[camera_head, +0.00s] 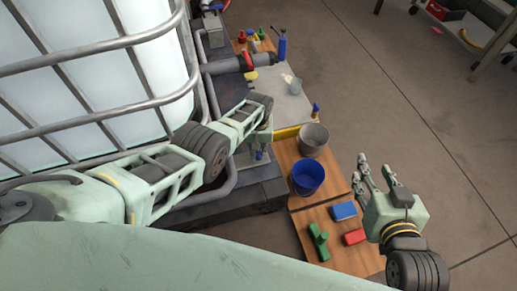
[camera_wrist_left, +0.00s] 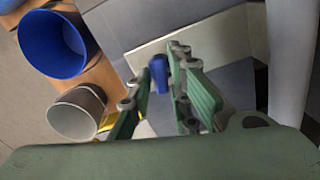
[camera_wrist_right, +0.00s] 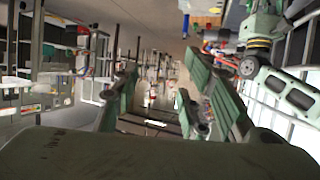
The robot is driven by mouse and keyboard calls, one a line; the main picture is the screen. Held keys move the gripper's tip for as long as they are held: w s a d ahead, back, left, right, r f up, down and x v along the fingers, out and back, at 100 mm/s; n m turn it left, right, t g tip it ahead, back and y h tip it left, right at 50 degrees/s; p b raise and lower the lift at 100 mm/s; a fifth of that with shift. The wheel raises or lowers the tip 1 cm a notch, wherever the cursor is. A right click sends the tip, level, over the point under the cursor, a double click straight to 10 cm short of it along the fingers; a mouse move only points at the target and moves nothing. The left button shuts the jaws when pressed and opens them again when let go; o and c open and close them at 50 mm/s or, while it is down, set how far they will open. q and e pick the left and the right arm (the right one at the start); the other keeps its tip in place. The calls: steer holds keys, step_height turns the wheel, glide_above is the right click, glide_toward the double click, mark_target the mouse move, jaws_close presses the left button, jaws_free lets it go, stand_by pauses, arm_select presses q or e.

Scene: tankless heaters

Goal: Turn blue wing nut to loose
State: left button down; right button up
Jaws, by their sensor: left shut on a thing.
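The blue wing nut (camera_wrist_left: 158,73) sits between the fingers of my left gripper (camera_wrist_left: 153,84) in the left wrist view. In the head view the left gripper (camera_head: 258,147) reaches down beside the caged tank, and a small bit of the blue wing nut (camera_head: 259,155) shows below it. The left gripper is shut on the nut; the fingers partly hide how it sits on its fitting. My right gripper (camera_head: 370,173) is open and empty, in the air right of the wooden boards. Its spread fingers also show in the right wrist view (camera_wrist_right: 160,105).
A caged white tank (camera_head: 90,90) fills the left. Wooden boards hold a blue bucket (camera_head: 308,178), a grey bucket (camera_head: 314,140), a blue block (camera_head: 344,211), a red block (camera_head: 355,237) and a green piece (camera_head: 319,241).

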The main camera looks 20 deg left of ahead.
arm_select(q)
steer(key=n, duration=0.5)
steer(key=shift+s+d+n, duration=0.1)
steer(key=shift+d+n, duration=0.05)
steer(key=shift+n, duration=0.15)
steer(key=n, duration=0.3)
steer(key=shift+n, duration=0.8)
arm_select(e)
steer(key=shift+w+a+r, duration=0.1)
steer(key=shift+w+r, duration=0.15)
steer(key=shift+r, duration=0.2)
arm_select(q)
steer(key=shift+w, duration=0.2)
steer(key=c, duration=1.7)
jaws_free()
steer(key=shift+c, duration=0.2)
steer(key=shift+o, duration=0.5)
steer(key=shift+r, duration=0.15)
